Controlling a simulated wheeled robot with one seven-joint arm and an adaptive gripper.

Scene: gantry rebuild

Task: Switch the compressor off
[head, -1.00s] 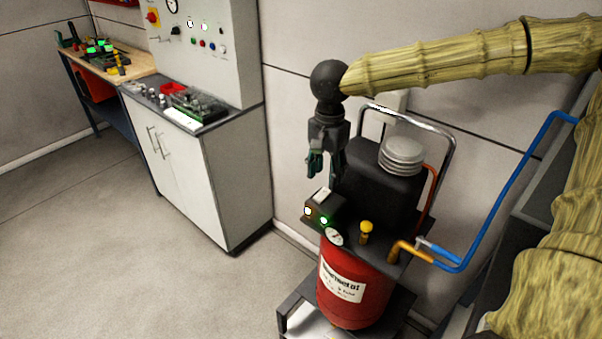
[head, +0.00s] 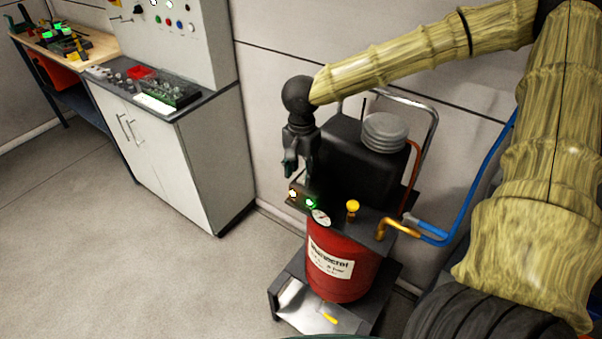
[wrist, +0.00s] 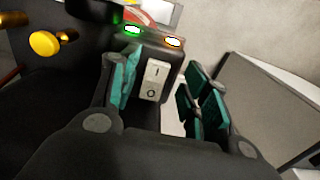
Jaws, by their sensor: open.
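The compressor (head: 335,262) is a red tank with a black motor block on top, on a low stand. Its switch (wrist: 153,80) is a pale rocker marked I and O on a dark box, seen in the wrist view between my finger pads. Which side is pressed I cannot tell. A green lamp (wrist: 132,30) and an orange-white lamp (wrist: 173,42) are lit on the box. My gripper (head: 298,172) points down just above this box, open and empty; its teal-padded fingers (wrist: 160,92) stand either side of the switch. Contact is not clear.
A pressure gauge (head: 320,217), a yellow knob (head: 353,206) and a brass elbow with blue hose (head: 470,215) are close to the box. A chrome handle (head: 432,125) rises behind. A white cabinet (head: 175,165) stands left; floor between is clear.

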